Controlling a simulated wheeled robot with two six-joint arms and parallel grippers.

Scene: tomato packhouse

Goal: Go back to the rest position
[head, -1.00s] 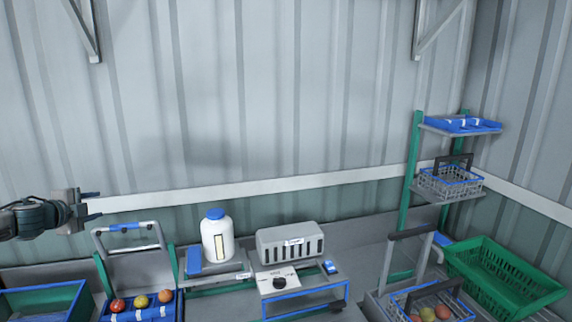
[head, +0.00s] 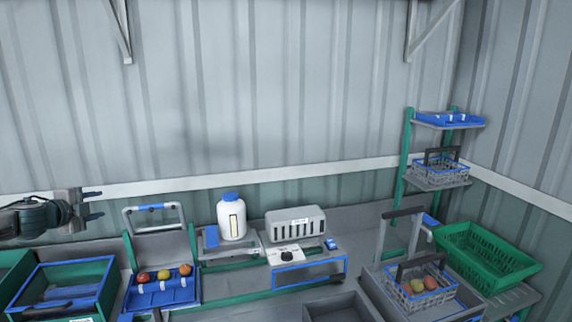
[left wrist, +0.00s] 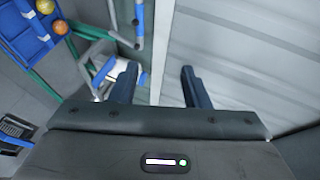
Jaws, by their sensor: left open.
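My left gripper (head: 92,205) is raised at the left of the head view, in front of the wall and above the bench. Its two fingers point right and stand apart with nothing between them. In the left wrist view both dark fingers (left wrist: 155,88) are apart and empty, with the grey wall beyond them. My right gripper is not in view.
Below the left gripper are a green and blue bin (head: 30,272) and a blue tray (head: 180,291) with three tomatoes. A white bottle (head: 232,220) and grey box (head: 296,224) stand mid-bench. A wire basket (head: 421,297) and green crate (head: 490,255) are at right.

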